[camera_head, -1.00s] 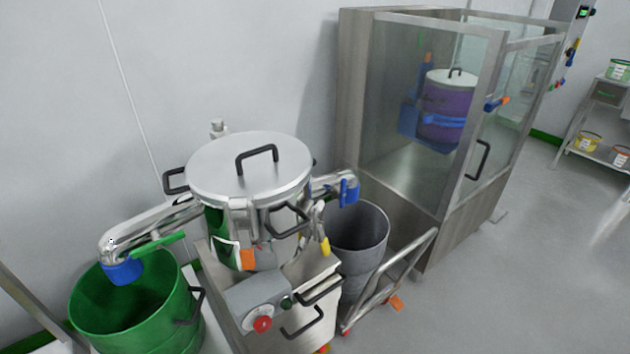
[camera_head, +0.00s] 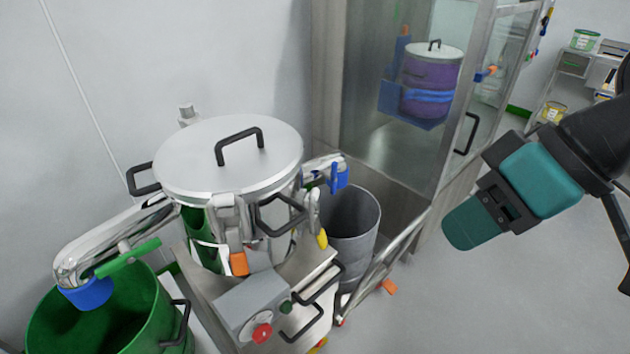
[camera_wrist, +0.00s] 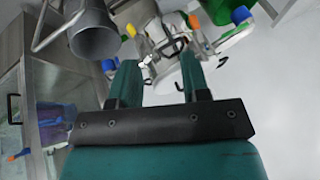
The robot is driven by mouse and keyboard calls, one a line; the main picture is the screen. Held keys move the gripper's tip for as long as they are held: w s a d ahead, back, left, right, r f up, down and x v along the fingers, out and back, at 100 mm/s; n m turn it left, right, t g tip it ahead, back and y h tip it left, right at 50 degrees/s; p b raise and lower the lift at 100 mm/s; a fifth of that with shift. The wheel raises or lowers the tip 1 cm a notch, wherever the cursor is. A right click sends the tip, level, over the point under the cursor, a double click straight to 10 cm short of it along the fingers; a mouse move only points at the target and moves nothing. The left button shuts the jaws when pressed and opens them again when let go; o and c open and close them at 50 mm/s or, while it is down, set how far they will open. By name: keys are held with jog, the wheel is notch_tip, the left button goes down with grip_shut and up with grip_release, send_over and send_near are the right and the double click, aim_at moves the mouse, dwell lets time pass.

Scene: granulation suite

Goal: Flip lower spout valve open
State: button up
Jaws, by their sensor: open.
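A steel granulator with a round lid (camera_head: 228,158) stands left of centre in the head view. Its left spout (camera_head: 110,235) ends in a blue cap over a green bin, with a green lever handle (camera_head: 128,257) on it. The right spout (camera_head: 325,170) has a blue handle (camera_head: 335,178) and ends above a grey bin. The left spout is lower in the picture. My gripper (camera_head: 472,222) is at the right, apart from the machine. In the wrist view its two teal fingers (camera_wrist: 160,78) are spread and nothing is between them. The handles' exact valve positions are hard to tell.
The green bin (camera_head: 40,325) and grey bin (camera_head: 352,245) stand beside the machine. A control box with a red knob (camera_head: 262,333) is in front. A glass cabinet (camera_head: 410,150) holds a purple drum. Floor is clear at right.

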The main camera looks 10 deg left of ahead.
jog(key=w+a+f+n+t+y+b, duration=0.1)
jog(key=w+a+f+t+y+b, duration=0.15)
jog(key=w+f+b, duration=0.6)
jog(key=w+a+f+n+t+y+b, duration=0.1)
jog(key=w+a+f+t+y+b, duration=0.15)
jog(key=w+f+b, duration=0.6)
jog(key=t+y+b, duration=0.3)
jog(key=t+b, duration=0.2)
jog(key=b, duration=0.7)
send_near(336, 172)
jog(key=b+x, duration=0.1)
jog(key=x, duration=0.9)
jog(key=shift+w+a, duration=0.25)
jog(key=shift+a, duration=0.05)
grip_shut()
